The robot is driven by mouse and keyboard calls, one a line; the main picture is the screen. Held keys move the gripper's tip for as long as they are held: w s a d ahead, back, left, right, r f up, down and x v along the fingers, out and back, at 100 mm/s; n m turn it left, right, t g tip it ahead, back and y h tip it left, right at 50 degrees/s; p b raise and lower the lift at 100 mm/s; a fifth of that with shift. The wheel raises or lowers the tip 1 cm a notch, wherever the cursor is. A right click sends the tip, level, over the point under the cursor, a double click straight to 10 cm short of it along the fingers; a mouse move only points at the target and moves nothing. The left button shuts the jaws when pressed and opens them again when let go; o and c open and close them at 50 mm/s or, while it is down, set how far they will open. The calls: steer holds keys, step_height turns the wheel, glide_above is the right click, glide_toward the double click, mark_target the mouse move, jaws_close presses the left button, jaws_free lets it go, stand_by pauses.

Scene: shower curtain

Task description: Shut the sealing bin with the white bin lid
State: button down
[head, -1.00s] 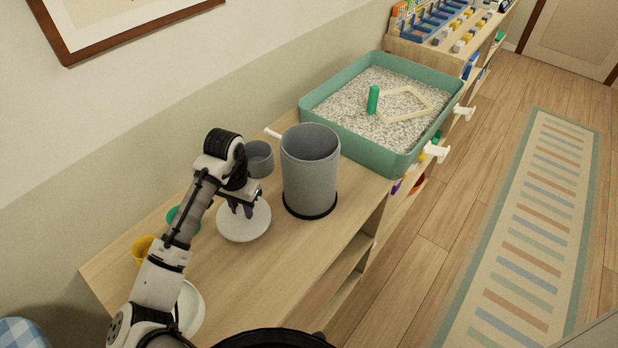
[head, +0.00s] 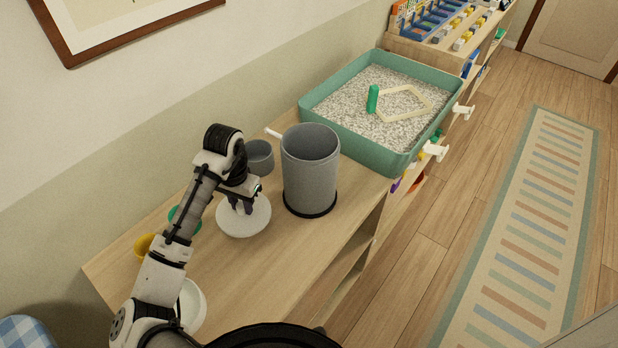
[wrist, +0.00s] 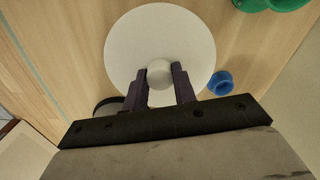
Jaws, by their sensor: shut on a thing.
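The sealing bin (head: 311,172) is a tall grey cylinder with a black base ring, standing upright and open-topped on the wooden shelf top. The white bin lid (head: 243,220) is a round disc just left of the bin, apart from it. My gripper (head: 243,206) is above the lid, its dark fingers shut on the lid's knob. In the wrist view the knob (wrist: 160,74) sits between the two fingers, with the white disc around it. I cannot tell for sure whether the lid touches the shelf top or hangs slightly above it.
A small grey cup (head: 259,157) stands behind the bin's left side. A green tray of pebbles (head: 345,138) stands behind right. Green (head: 180,217) and yellow (head: 144,244) cups and a white bowl (head: 190,305) lie near my arm. The shelf top (head: 265,282) is bare in front.

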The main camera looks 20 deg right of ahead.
steer(key=shift+r+p, duration=1.75)
steer(key=shift+r, duration=0.75)
